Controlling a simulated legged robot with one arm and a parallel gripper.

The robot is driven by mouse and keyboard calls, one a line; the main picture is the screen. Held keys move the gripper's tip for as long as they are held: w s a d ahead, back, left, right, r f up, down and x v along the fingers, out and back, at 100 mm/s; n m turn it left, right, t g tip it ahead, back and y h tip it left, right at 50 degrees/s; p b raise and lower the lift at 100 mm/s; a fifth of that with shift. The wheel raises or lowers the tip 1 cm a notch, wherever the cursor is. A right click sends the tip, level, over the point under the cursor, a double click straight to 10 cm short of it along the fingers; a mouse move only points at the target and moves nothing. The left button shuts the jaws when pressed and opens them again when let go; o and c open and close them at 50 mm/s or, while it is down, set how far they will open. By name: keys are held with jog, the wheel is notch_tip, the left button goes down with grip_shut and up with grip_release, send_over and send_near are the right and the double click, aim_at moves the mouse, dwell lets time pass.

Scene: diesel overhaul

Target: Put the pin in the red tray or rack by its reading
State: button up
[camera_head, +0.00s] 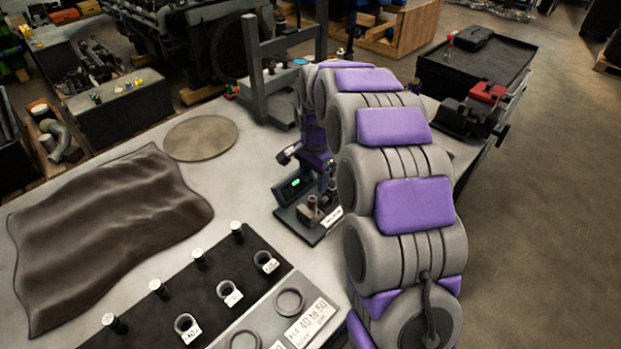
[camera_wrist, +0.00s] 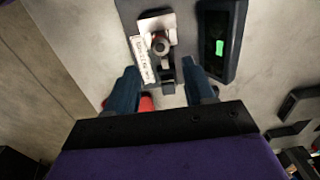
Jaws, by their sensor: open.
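My gripper (camera_wrist: 162,78) is open, its two blue fingers spread in the wrist view, with nothing seen between the tips. Just beyond them is a gauge stand (camera_wrist: 130,12) with a small round grey piece upright on it, perhaps the pin (camera_wrist: 160,46). The gauge's dark readout (camera_wrist: 222,40) shows a green light; its figures are too small to read. In the head view the stand (camera_head: 303,229) is below my arm, with an upright piece (camera_head: 312,204). Several silver-topped pins stand in a black rack (camera_head: 211,287). I cannot make out a red tray for certain.
A grey block (camera_head: 268,322) with round holes and a "40 to 50" label lies beside the black rack. A brown cloth (camera_head: 105,225) and round disc (camera_head: 201,138) lie left. A grey frame (camera_head: 262,85) rises behind. A red item (camera_head: 488,91) is on the right-hand cart.

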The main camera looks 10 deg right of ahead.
aim_at(312, 198)
jog(key=shift+f, duration=0.65)
jog(key=f+b, duration=0.1)
jog(key=f, duration=0.1)
jog(key=a+f+b, duration=0.1)
jog(key=f, duration=0.1)
jog(key=shift+f, duration=0.25)
jog(key=shift+d+f, duration=0.2)
jog(key=shift+f, duration=0.35)
jog(key=shift+d+f, duration=0.15)
jog(key=shift+f, duration=0.75)
jog(key=shift+a, duration=0.2)
jog(key=shift+c, duration=0.2)
grip_shut()
jog(key=shift+r, duration=0.15)
jog(key=shift+r+p, duration=1.2)
jog(key=shift+r, duration=1.4)
